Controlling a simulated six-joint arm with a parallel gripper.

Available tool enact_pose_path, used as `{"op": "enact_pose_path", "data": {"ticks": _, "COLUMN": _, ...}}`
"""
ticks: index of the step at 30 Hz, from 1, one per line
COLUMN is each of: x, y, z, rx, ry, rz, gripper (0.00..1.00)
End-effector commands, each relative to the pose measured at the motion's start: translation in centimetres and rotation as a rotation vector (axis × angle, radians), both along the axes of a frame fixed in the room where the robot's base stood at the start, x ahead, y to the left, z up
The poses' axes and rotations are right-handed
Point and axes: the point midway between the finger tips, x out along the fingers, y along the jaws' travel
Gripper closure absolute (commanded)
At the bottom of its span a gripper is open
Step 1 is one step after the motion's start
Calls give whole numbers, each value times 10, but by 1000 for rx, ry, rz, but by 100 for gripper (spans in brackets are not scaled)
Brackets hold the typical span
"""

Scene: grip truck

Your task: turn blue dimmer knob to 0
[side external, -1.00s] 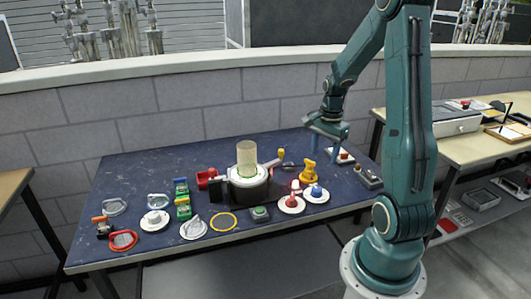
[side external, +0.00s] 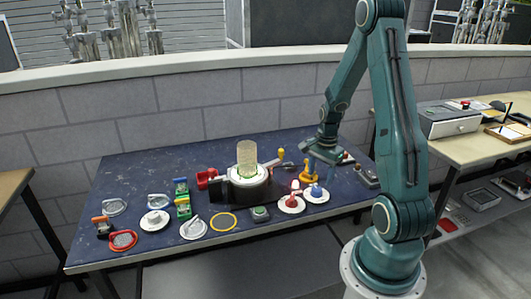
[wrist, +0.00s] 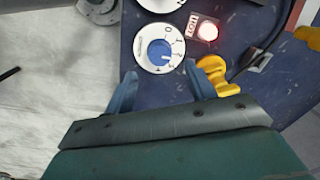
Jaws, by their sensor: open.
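The blue dimmer knob (wrist: 159,52) sits on a white round dial (wrist: 145,64) marked with numbers from 0 to 3. I cannot tell clearly which number its pointer marks. In the side view the blue knob (side external: 316,190) stands near the front right of the table on its white plate (side external: 322,198). My gripper (wrist: 159,74) is open and empty, its two blue fingers apart on either side of the knob's line in the wrist view. In the side view my gripper (side external: 322,163) hangs above the table, behind and above the knob, not touching it.
A yellow knob-like part (wrist: 220,76) is close to my right finger in the wrist view. The table's front edge is near.

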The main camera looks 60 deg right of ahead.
Motion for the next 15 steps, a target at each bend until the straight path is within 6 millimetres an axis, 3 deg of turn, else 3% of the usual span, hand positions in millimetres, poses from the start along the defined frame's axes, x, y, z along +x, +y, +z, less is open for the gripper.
{"op": "enact_pose_path", "data": {"ticks": 6, "x": 1, "y": 0, "z": -27, "rx": 3, "ry": 3, "rz": 0, "gripper": 45}}
{"op": "enact_pose_path", "data": {"ticks": 15, "x": 2, "y": -1, "z": -51, "rx": 0, "ry": 1, "rz": 0, "gripper": 45}}
